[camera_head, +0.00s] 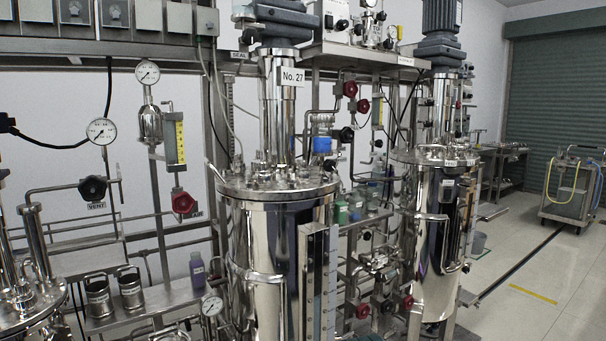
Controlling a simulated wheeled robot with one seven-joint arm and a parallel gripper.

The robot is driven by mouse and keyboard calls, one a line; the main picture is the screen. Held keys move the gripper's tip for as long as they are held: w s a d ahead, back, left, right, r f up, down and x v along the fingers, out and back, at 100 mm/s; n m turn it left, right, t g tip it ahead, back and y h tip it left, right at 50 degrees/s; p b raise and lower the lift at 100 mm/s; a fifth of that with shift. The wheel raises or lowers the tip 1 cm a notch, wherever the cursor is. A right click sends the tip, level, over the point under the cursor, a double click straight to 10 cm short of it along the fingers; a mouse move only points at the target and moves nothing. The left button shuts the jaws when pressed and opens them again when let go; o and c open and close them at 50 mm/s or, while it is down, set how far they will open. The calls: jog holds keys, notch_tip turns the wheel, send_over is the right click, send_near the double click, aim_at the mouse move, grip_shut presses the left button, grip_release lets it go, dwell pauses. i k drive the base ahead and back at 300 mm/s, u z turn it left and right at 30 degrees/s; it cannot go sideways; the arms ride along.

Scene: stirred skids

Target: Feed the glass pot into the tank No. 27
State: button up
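Tank No. 27 (262,235) is the polished steel vessel in the middle of the head view. The white label "No. 27" (292,77) is on the shiny column above its lid. The tank's round lid (240,188) carries several bolts and fittings, and I cannot tell whether any port in it is open. A small blue item (322,145) shows at the lid's right rear, with a clear or shiny part above it. I cannot tell whether it is on the lid or behind it. I cannot make out a glass pot for certain. My gripper is not in view.
A second steel tank (436,215) stands to the right, and part of another (32,305) shows at lower left. Steel canisters (130,287) and a purple bottle (197,271) stand on a left bench. Pipes and valves crowd between the tanks. Floor (545,285) is open at right, before a trolley (573,190).

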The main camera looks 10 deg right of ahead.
aim_at(328, 165)
jog(key=i, duration=0.85)
jog(key=z, duration=0.55)
